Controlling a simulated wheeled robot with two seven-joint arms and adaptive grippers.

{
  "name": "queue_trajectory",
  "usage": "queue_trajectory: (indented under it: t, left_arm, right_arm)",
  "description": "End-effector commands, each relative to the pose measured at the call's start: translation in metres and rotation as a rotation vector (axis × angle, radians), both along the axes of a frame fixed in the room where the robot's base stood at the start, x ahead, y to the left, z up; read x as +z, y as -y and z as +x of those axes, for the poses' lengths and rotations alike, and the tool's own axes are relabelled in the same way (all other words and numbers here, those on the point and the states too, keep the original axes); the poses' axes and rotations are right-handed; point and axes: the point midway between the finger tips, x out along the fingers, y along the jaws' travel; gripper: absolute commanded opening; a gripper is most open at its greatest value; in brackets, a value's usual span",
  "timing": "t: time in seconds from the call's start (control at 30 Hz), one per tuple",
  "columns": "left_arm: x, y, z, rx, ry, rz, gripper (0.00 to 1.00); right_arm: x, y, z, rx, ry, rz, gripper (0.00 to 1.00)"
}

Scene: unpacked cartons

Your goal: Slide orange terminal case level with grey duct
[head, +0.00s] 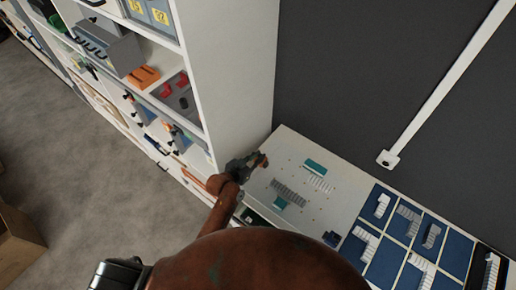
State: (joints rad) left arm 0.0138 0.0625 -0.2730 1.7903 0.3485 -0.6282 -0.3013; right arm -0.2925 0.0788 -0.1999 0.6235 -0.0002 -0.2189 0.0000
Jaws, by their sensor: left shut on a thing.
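My left gripper (259,163) is over the left edge of the white board (340,205), shut on a small orange-brown thing. This looks like the orange terminal case (263,160), mostly hidden by the fingers. The grey duct (289,192), a slotted grey strip, lies on the board to the right of and below the gripper, apart from it. Whether the case touches the board I cannot tell. My right gripper is not in view.
Two teal blocks (315,167) (281,203) and a white slotted strip (318,184) lie near the duct. Blue compartments (458,251) with white and grey parts are at right. Shelves (237,60) stand at left, holding an orange block (143,77). A dark wall rises behind.

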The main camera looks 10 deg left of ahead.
Motion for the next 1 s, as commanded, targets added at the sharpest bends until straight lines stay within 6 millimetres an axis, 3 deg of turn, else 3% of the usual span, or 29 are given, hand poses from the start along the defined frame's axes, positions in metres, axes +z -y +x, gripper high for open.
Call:
queue_trajectory:
  t: [0.1,0.3,0.67,0.7,0.93,1.0]
  left_arm:
    - [0.003,-0.013,-0.020,0.002,-0.001,0.007,0.00]
    - [0.003,-0.026,-0.046,0.001,0.001,0.005,0.00]
    - [0.001,-0.027,-0.050,0.001,0.003,0.001,0.00]
    - [0.001,-0.027,-0.050,0.001,0.003,0.001,0.15]
    - [0.001,-0.026,-0.050,0.001,0.001,0.001,0.30]
    - [0.001,-0.026,-0.050,0.001,0.001,0.001,0.30]
  right_arm:
    - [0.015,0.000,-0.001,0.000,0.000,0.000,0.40]
    - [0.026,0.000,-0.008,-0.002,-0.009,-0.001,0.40]
    - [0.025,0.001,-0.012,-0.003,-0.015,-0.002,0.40]
    - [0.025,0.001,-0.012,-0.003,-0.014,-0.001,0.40]
    - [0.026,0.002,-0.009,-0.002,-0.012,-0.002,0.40]
    - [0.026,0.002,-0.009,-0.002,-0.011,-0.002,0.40]
